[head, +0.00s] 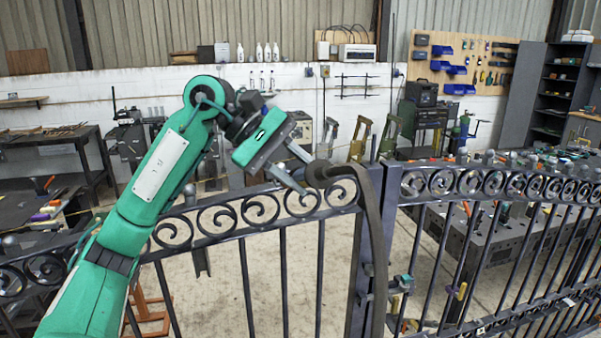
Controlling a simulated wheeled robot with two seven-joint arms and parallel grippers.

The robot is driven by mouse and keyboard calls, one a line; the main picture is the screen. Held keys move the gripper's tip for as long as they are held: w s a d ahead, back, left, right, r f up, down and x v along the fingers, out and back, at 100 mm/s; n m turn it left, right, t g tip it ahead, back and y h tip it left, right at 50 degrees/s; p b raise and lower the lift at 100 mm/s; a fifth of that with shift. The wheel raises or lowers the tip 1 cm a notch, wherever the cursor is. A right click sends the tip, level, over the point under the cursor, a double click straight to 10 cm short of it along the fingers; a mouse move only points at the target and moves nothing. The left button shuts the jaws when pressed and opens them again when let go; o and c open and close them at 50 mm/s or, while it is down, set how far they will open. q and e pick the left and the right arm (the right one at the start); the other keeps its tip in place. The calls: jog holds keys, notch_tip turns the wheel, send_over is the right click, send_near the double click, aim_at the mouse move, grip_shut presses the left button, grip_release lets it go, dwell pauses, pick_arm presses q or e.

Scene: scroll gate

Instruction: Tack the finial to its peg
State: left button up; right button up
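A thin upright pin, perhaps the peg (374,148), stands by the post top, right of the rounded end. My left gripper (308,176) points down and right, its two grey fingers apart. The rounded end is at the fingertips; I cannot tell whether they touch it. My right gripper is not in view.
The scrolled top rail of the gate (215,215) runs under my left arm. A barred panel (470,185) extends to the right. A dark bench (40,210) with tools stands at left. A pegboard (460,62) hangs at the back. The floor behind the bars looks mostly clear.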

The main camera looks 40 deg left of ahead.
pick_arm(q)
grip_shut()
jog(key=shift+w+a, duration=0.15)
jog(key=shift+a, duration=0.1)
jog(key=shift+b, duration=0.3)
jog(key=shift+w+a+f, duration=0.15)
jog(key=shift+a+f, duration=0.05)
dwell(0.4)
jog(key=shift+w+a+f+b, duration=0.15)
jog(key=shift+w+a+b, duration=0.1)
jog(key=shift+b, duration=0.05)
dwell(0.6)
dwell(0.5)
